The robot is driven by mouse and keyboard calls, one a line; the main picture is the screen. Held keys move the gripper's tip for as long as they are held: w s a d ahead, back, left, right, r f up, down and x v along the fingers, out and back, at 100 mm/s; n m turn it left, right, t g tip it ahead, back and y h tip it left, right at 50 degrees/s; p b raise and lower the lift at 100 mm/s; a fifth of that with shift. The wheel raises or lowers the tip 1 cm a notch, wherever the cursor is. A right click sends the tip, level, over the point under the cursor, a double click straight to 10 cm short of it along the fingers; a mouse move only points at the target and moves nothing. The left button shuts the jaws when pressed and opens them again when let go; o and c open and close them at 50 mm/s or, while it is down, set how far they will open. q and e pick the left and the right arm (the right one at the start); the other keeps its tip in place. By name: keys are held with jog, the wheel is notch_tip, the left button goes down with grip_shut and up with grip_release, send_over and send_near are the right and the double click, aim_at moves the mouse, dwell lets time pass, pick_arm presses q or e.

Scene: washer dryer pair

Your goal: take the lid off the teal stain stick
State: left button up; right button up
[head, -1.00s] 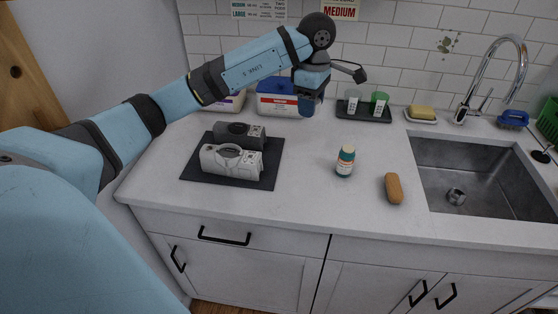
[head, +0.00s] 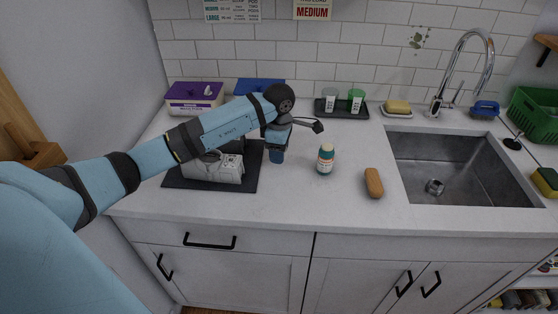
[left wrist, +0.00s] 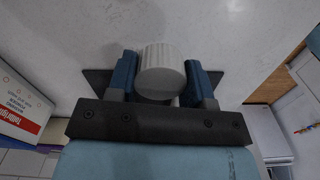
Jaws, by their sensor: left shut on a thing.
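The teal stain stick (head: 325,160) stands upright on the counter, a little right of my left gripper and apart from it. Its top is pale yellowish. My left gripper (head: 277,157) points down, low over the counter between the dark mat and the stain stick. In the left wrist view, the left gripper (left wrist: 160,78) is shut on a white ribbed lid (left wrist: 160,72), a round cap between its two blue fingers. The fingers hide the lid in the head view, and I cannot tell whether it touches the counter. My right gripper is out of view.
A dark mat (head: 253,170) with grey devices lies left of the gripper, partly behind my arm. A brown bar (head: 374,182) lies right of the stain stick, before the sink (head: 460,170). A tray (head: 341,112) with two cups stands behind. The front counter is clear.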

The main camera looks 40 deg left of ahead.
aim_at(279, 168)
pick_arm(q)
notch_tip(279, 168, down, 4)
jog(key=shift+f, duration=0.1)
jog(key=shift+f, duration=0.15)
jog(key=o, duration=1)
